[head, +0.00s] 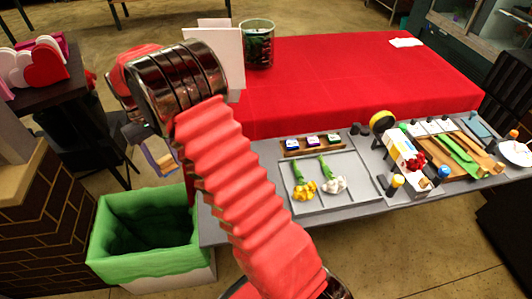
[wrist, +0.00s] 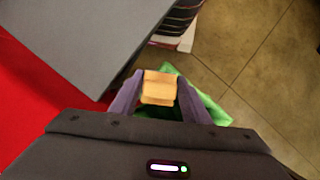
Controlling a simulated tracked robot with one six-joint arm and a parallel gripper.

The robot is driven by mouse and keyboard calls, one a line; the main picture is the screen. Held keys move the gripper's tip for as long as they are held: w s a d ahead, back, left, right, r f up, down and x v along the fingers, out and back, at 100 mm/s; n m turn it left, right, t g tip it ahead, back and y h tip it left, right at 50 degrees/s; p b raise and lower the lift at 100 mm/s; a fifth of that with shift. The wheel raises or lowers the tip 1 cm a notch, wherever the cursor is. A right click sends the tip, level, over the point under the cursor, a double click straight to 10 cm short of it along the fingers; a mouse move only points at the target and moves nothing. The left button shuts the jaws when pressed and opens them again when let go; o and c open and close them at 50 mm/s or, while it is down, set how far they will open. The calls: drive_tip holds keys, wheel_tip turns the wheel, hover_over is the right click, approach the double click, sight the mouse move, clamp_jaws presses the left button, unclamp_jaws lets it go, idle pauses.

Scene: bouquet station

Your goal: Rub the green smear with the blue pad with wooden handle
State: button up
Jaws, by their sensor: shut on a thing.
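My gripper (wrist: 155,95) is shut on a pale wooden block, which looks like the wooden handle (wrist: 158,87) of the pad. The blue pad itself is hidden or cannot be made out. In the head view my gripper (head: 152,150) is partly behind my arm, off the left end of the grey table and above the green-lined bin. I cannot make out a green smear on the grey table (head: 262,203); my arm covers part of its left end.
The green-lined bin (head: 190,256) stands on the floor at left; its green also shows behind the handle in the wrist view (wrist: 212,108). A tray (head: 325,205) holds yellow and white flowers. Bottles and tools crowd the table's right. A red-covered table (head: 350,75) stands behind.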

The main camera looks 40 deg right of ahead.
drive_tip(key=shift+d, duration=0.2)
drive_tip(key=shift+s+d+r+m, duration=0.2)
drive_tip(key=shift+d+m, duration=0.1)
drive_tip(key=shift+d, duration=0.25)
drive_tip(key=s+d+r+m+t+y, duration=0.2)
drive_tip(key=s+d+m+t, duration=0.1)
drive_tip(key=s+d+m, duration=0.7)
drive_tip(key=s+d+r+m+t+y, duration=0.1)
drive_tip(key=s+d+r+m+t, duration=0.1)
drive_tip(key=s+d+m, duration=0.8)
drive_tip(key=m+t, duration=0.1)
drive_tip(key=m, duration=0.2)
drive_tip(key=shift+s+d+m+t+y, duration=0.3)
drive_tip(key=shift+s+d+t+y, duration=0.05)
drive_tip(key=shift+t+y, duration=0.05)
drive_tip(key=shift+f, duration=0.15)
